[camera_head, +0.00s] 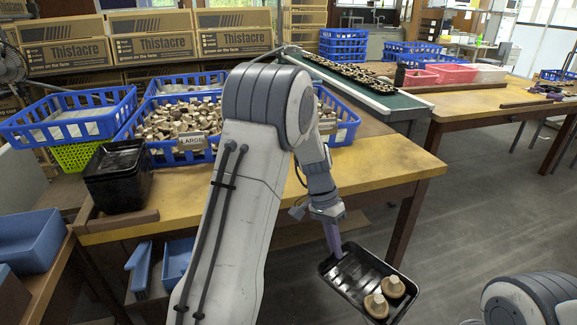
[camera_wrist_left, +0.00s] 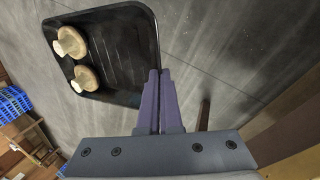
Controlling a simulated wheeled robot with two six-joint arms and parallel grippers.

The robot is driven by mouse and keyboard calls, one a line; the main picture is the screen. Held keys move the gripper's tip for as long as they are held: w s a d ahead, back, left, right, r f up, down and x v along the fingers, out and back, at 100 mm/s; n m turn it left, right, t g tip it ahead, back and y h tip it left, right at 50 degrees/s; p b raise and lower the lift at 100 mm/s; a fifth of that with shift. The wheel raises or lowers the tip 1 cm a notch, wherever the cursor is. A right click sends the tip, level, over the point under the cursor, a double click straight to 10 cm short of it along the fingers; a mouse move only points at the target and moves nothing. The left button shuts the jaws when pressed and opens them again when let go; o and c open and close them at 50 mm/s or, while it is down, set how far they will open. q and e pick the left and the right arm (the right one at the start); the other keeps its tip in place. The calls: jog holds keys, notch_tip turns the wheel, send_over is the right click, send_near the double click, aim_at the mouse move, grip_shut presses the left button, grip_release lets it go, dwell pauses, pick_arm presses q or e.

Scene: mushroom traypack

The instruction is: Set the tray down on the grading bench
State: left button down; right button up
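A black tray (camera_head: 350,277) with two pale mushrooms (camera_head: 385,294) in it hangs in the air in front of the grading bench's right corner, over the floor. The wooden grading bench (camera_head: 385,165) stands behind and left of the tray. My right gripper is out of view; only part of that arm shows at bottom right.
The bench's right front corner is bare. A green conveyor (camera_head: 375,98) and another table (camera_head: 470,105) are behind.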

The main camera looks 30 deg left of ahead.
pick_arm(q)
jog(key=s+a+r+n+t+y+p, duration=0.15)
jog(key=a+r+n+y+p, duration=0.25)
jog(key=a+r+n, duration=0.75)
jog(key=s+a+r+n+t+y+p, duration=0.1)
jog(key=a+r+n+t+y+p, duration=0.3)
jog(key=a+n, duration=1.3)
jog(key=w+d+f, duration=0.1)
jog(key=w+f, duration=0.1)
jog(key=w, duration=0.1)
jog(key=w+d+f+n+g, duration=0.1)
jog(key=w+f, duration=0.1)
jog(key=w, duration=0.2)
jog(key=w+d+f+n+p, duration=0.1)
jog(key=w+f, duration=0.2)
jog(key=w, duration=0.1)
jog(key=shift+w+d+n+g, duration=0.1)
jog(key=shift+d+n+g, duration=0.1)
jog(key=shift+n+g, duration=0.05)
jog(key=shift+w+f, duration=0.1)
jog(key=shift+f, duration=2)
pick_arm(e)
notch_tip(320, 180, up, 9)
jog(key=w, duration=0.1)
